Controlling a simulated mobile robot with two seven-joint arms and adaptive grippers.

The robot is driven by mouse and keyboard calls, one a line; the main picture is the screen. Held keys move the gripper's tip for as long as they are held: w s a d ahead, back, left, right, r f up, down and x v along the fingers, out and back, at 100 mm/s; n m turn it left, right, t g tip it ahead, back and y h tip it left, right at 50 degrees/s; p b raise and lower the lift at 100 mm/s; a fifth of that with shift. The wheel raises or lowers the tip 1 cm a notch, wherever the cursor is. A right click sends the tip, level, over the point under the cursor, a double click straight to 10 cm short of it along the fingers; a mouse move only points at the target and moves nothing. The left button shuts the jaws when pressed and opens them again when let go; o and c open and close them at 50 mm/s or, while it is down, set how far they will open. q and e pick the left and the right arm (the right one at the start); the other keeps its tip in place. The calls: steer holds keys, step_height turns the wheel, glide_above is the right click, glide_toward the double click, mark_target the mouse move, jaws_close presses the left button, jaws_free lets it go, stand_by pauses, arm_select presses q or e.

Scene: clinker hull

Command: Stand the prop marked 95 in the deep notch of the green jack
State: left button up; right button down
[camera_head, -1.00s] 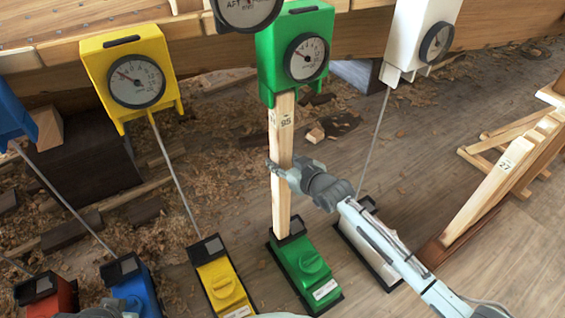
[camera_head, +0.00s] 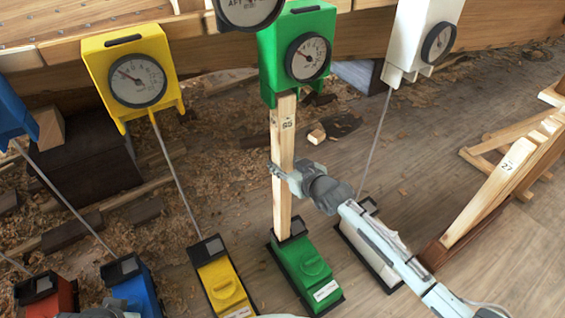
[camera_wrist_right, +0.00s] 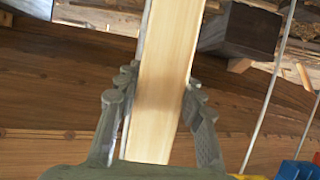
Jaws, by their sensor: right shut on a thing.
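The prop marked 95 (camera_head: 285,150) is a pale wooden post, close to upright, in the head view. Its top is at the underside of the green jack's head (camera_head: 295,60), which carries a dial. Its foot is at the dark block of the green base (camera_head: 308,268); I cannot tell whether it sits in a notch. My right gripper (camera_head: 282,172) is shut on the prop at about mid-height. The wrist view shows the prop (camera_wrist_right: 165,80) between both fingers (camera_wrist_right: 158,95). At the bottom left edge, a grey part, probably my left gripper (camera_head: 100,312), barely shows; its fingers are hidden.
A yellow jack (camera_head: 130,55) stands left of the green one, and a white jack (camera_head: 405,30) right. Blue (camera_head: 132,285) and red (camera_head: 48,298) bases are at lower left. Shavings and wood scraps litter the floor.

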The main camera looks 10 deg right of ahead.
steer(key=shift+w+r, duration=0.15)
steer(key=shift+w, duration=0.05)
stand_by(0.4)
steer(key=c, duration=0.9)
jaws_free()
steer(key=shift+s+f, duration=0.15)
steer(key=shift+f, duration=0.15)
steer(key=v, duration=1.2)
steer(key=shift+r, duration=0.15)
steer(key=s+p, duration=0.1)
steer(key=s+d+p, duration=0.1)
steer(key=s, duration=0.1)
steer(key=s+d+p, duration=0.1)
steer(key=shift+s, duration=0.25)
steer(key=shift+s, duration=0.1)
